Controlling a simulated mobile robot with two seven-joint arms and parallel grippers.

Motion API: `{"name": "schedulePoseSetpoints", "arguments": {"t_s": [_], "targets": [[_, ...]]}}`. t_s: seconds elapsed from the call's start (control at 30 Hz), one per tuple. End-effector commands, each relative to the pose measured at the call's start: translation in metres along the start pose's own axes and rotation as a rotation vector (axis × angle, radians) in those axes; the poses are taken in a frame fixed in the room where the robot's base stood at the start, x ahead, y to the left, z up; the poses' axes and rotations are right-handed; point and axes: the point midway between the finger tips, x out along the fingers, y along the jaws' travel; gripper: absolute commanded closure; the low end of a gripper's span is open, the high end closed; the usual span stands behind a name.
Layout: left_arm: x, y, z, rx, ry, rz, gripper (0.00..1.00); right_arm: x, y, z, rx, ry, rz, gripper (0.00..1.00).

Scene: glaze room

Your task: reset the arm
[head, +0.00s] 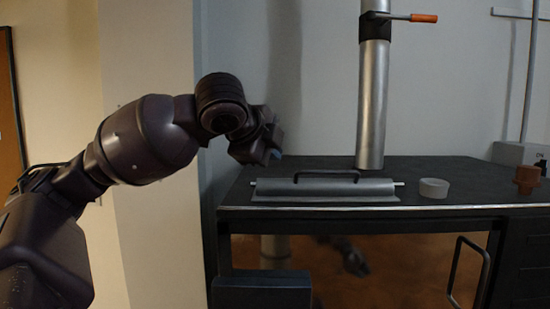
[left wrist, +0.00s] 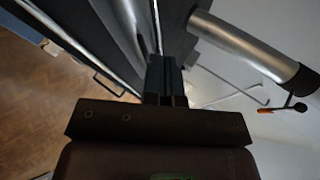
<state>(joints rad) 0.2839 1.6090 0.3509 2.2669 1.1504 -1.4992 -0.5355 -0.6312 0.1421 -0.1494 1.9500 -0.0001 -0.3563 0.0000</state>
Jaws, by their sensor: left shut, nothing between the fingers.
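My left arm comes in from the left in the head view, bent at the wrist. My left gripper (head: 273,155) is in the air near the left end of the dark worktop (head: 240,192), above and left of the grey roller with a black handle. In the left wrist view the left gripper (left wrist: 166,62) points away from the camera, its fingers together with nothing seen between them. My right gripper is in neither view.
On the worktop stand the grey roller (head: 325,187), a small grey cylinder (head: 433,188), a reddish-brown piece (head: 527,178) and a stand base (head: 520,154). A vertical metal pipe (head: 372,100) with an orange-handled lever (head: 423,18) hangs above. The worktop's front edge is clear.

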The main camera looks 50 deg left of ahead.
Motion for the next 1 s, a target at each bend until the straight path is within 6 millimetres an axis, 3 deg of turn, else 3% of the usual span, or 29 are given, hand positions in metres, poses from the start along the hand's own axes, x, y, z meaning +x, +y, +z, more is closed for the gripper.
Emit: {"name": "schedulePoseSetpoints", "arguments": {"t_s": [0.4,0.6,1.0], "targets": [[-0.062,0.014,-0.003,-0.001,0.0,-0.002,1.0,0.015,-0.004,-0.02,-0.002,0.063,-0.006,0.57],[-0.072,0.016,-0.003,0.0,-0.001,0.0,1.0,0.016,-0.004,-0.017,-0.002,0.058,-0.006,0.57],[-0.072,0.016,-0.003,-0.001,-0.001,-0.001,1.0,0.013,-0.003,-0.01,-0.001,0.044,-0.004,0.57]]}}
